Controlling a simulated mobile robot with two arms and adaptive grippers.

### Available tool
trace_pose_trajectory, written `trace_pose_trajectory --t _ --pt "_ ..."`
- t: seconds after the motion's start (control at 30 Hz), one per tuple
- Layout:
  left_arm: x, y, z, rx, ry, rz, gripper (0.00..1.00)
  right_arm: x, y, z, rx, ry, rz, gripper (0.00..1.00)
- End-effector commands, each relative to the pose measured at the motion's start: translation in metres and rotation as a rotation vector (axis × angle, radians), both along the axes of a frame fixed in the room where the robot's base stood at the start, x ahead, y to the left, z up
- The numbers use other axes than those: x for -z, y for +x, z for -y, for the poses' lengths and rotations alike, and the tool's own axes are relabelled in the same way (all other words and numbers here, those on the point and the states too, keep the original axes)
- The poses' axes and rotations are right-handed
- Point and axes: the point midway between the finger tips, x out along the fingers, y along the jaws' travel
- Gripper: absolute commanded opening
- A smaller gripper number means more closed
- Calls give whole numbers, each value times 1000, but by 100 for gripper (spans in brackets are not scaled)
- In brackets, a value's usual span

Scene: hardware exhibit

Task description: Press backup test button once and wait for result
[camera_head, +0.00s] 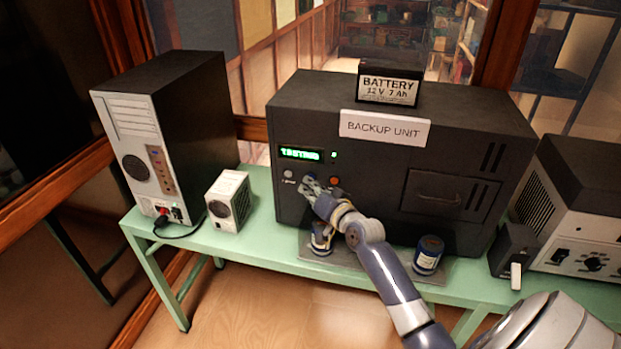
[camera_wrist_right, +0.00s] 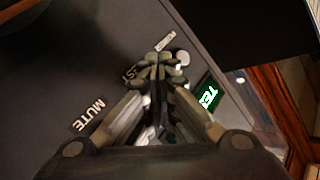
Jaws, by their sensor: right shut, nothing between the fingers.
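The black backup unit (camera_head: 390,210) stands on the green bench, with a white "BACKUP UNIT" sign on its top edge. Its small display (camera_head: 300,153) glows green and seems to read "TESTING"; part of it also shows in the wrist view (camera_wrist_right: 208,96). Below it are a grey button (camera_head: 288,173) and an orange one (camera_head: 333,181). My right gripper (camera_head: 309,185) is shut and empty, its fingertips at the panel between these buttons. In the wrist view the fingers partly cover a label ending in "ST" (camera_wrist_right: 132,74); the test button is hidden, so contact cannot be told. My left gripper is out of view.
A battery (camera_head: 388,87) sits on the unit. A computer tower (camera_head: 165,135) and a small grey box (camera_head: 229,200) stand to the left.

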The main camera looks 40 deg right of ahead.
Motion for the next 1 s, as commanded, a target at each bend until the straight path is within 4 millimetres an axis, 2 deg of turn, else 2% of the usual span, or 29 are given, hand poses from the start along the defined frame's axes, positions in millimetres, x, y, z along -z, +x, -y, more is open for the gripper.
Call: trace_pose_trajectory --t 0.27,0.67,1.0 --pt "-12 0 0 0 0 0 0 -1 -9 -10 0 1 -1 0" --pt "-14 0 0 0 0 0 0 0 -12 -13 -1 0 -1 0" --pt "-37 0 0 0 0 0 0 -2 -32 -38 -1 1 -3 0"
